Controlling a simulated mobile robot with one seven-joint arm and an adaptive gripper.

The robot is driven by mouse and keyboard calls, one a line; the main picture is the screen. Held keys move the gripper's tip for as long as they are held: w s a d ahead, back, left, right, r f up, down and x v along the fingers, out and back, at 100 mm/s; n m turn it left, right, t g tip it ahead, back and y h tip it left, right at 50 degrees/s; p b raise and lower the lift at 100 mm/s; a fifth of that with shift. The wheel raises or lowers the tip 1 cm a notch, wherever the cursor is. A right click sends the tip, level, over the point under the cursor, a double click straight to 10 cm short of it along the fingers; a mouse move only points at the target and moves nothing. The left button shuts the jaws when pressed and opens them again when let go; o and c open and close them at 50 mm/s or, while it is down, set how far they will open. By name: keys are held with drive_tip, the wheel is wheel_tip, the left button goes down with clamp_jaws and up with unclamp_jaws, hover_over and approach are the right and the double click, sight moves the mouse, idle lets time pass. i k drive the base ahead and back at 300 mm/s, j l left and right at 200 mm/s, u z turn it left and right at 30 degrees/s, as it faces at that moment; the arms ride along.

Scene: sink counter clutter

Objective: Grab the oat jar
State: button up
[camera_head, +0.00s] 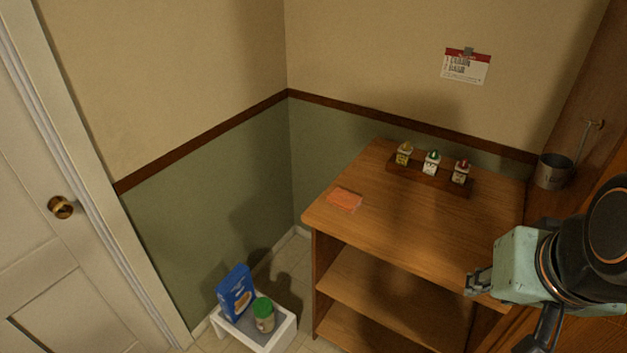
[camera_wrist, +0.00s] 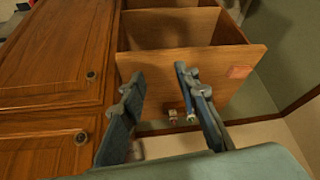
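A small jar with a green lid and a brownish body (camera_head: 264,316), which looks like the oat jar, stands upright on a low white stool (camera_head: 284,332) at the bottom of the head view. Its label is too small to read. My gripper (camera_head: 472,284) is at the right, by the front right of the wooden shelf unit, well away from the jar. In the wrist view my gripper (camera_wrist: 160,82) has its two fingers apart with nothing held between them. The jar does not show in the wrist view.
A blue box (camera_head: 236,293) stands beside the jar on the stool. The wooden shelf unit (camera_head: 400,230) stands between stool and gripper, bearing an orange cloth (camera_head: 345,200) and a rack (camera_head: 428,177) of small bottles. A metal cup (camera_head: 553,171) hangs at right. Walls enclose the corner.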

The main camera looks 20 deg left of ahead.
sight(264, 315)
drive_tip(key=u, duration=1.5)
